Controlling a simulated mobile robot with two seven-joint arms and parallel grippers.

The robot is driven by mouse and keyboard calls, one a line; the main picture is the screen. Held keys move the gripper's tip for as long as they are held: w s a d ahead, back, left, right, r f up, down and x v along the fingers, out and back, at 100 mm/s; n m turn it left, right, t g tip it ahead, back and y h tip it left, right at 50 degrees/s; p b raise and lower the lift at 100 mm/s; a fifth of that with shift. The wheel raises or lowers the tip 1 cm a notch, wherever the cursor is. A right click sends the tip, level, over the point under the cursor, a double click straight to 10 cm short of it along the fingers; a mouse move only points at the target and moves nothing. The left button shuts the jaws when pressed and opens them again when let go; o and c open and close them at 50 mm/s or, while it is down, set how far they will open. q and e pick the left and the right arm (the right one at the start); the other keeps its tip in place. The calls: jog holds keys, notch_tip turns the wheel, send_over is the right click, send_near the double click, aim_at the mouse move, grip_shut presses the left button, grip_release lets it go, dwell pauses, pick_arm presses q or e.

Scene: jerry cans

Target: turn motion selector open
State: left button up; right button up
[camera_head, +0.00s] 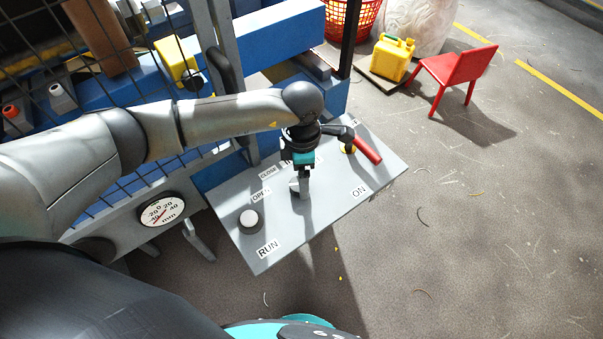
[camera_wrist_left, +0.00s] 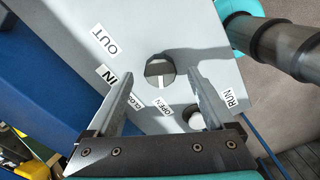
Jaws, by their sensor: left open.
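The motion selector (camera_wrist_left: 160,66), a dark round knob with a raised bar across it, is on the grey control panel (camera_head: 330,208). In the left wrist view it lies between and just beyond the fingertips of my left gripper (camera_wrist_left: 157,72), which is open. I cannot tell whether either finger touches it. The OPEN label (camera_wrist_left: 162,109) and the partly covered CLOSE label lie below the knob there. My right gripper is not in view.
The panel also has a white RUN button (camera_head: 249,220) and a red-handled lever (camera_head: 367,149), close to my left wrist. A dial gauge (camera_head: 161,209) and wire mesh fence (camera_head: 110,80) are at left. A yellow jerry can (camera_head: 391,60) and red chair (camera_head: 458,70) stand behind. Floor at right is clear.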

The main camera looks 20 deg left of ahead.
pick_arm(q)
notch_tip(320, 180, up, 13)
jog(key=p, duration=0.8)
jog(key=shift+f, duration=0.15)
